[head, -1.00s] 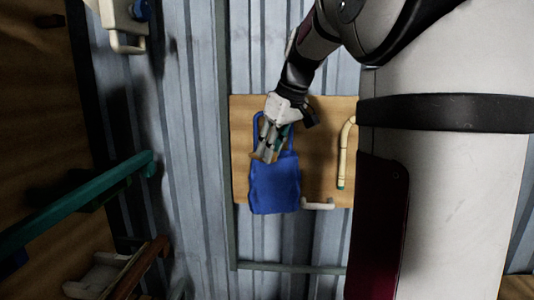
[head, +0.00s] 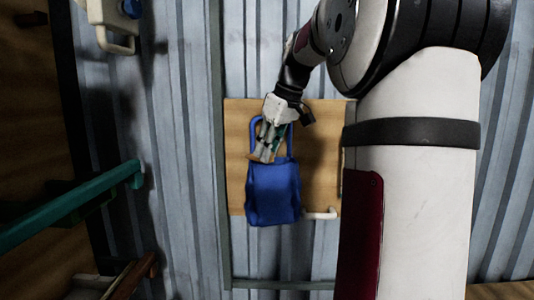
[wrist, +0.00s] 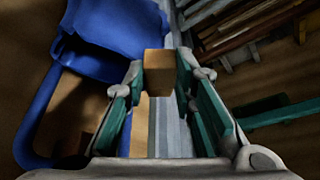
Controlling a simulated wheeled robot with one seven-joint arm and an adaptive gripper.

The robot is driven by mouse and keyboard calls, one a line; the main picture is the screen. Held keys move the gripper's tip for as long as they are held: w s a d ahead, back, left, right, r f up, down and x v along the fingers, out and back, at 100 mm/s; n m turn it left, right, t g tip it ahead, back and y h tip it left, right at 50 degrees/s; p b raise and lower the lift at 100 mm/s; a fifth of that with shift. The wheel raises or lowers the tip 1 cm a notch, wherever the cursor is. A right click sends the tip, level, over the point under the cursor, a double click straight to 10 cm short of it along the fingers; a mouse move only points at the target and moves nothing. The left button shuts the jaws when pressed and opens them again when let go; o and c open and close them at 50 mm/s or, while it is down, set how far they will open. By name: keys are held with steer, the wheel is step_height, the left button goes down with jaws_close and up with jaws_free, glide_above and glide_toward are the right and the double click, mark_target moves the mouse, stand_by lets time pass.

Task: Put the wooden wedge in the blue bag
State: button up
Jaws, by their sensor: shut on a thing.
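The blue bag (head: 273,195) lies on a wooden tabletop, its handle loop toward the top of the head view. In the wrist view the bag (wrist: 118,28) is at the upper left and its handle (wrist: 30,125) curves down the left side. My gripper (head: 267,143) is over the handle end of the bag, close to the bag's upper edge. It is shut on the wooden wedge (wrist: 158,72), a tan block between the fingertips in the wrist view. Most of the wedge is hidden by the fingers in the head view. I cannot tell whether it touches the bag.
The wooden tabletop (head: 237,150) has bare room left of the bag. A pale hooked piece (head: 320,215) lies by its lower edge. A green bar (head: 70,205) juts in from the left. A white bracket-like object (head: 112,22) is at the upper left.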

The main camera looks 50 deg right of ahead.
steer(key=shift+w+d+f, duration=0.15)
steer(key=shift+w+d, duration=0.5)
steer(key=shift+w, duration=0.2)
steer(key=shift+w+d+f, duration=0.1)
steer(key=shift+w+d, duration=0.5)
steer(key=shift+w, duration=0.2)
steer(key=o, duration=1)
steer(key=shift+o, duration=0.2)
steer(key=v, duration=1.2)
